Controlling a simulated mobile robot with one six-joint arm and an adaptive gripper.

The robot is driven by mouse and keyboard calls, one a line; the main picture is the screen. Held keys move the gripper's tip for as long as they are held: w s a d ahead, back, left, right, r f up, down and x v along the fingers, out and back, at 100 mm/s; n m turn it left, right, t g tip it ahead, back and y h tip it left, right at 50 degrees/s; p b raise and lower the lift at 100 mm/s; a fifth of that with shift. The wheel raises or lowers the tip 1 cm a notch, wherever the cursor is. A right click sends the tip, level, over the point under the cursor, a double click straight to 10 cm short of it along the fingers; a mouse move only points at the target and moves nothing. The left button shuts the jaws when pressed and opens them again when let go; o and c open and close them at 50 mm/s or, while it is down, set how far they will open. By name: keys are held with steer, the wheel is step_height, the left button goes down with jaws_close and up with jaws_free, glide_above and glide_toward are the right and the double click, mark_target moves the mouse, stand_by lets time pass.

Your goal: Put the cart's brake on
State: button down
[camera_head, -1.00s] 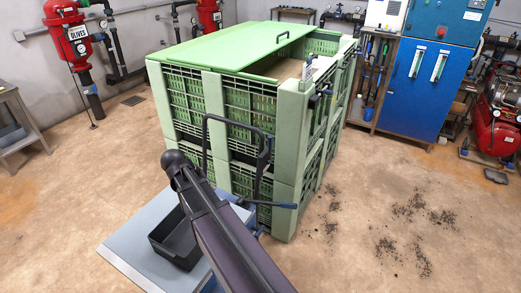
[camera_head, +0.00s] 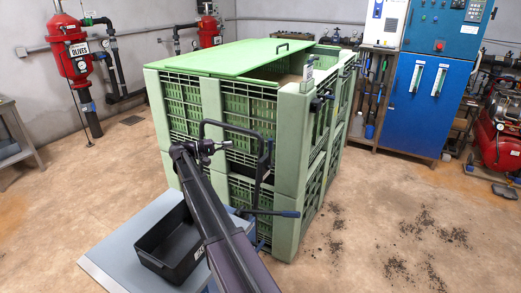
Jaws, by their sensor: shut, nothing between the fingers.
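A black tubular handle (camera_head: 234,127), which looks like the cart's, stands upright in front of the green crates. A dark lever with a blue grip (camera_head: 289,213) sticks out to the right near its foot; I cannot tell which way the brake is set. My gripper (camera_head: 215,146) is at the far end of my dark arm, small in view, shut and empty. It appears in front of the handle's upper part, left and above the lever. I cannot tell if it touches the handle.
Stacked green crates (camera_head: 292,180) with a partly open lid stand just behind the handle. A grey deck (camera_head: 115,258) with a black bin (camera_head: 149,262) is at lower left. A blue cabinet (camera_head: 422,105) stands behind.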

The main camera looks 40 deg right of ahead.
mark_target(270, 154)
stand_by(0.4)
steer(key=shift+s+a+x, duration=0.2)
steer(key=shift+s+x, duration=0.25)
steer(key=shift+x, duration=1.7)
steer(key=shift+s+a+x, duration=0.15)
steer(key=shift+s+x, duration=0.25)
steer(key=shift+x, duration=1.7)
steer(key=shift+s+a+x, duration=0.2)
steer(key=shift+s+x, duration=0.25)
steer(key=shift+x, duration=1.7)
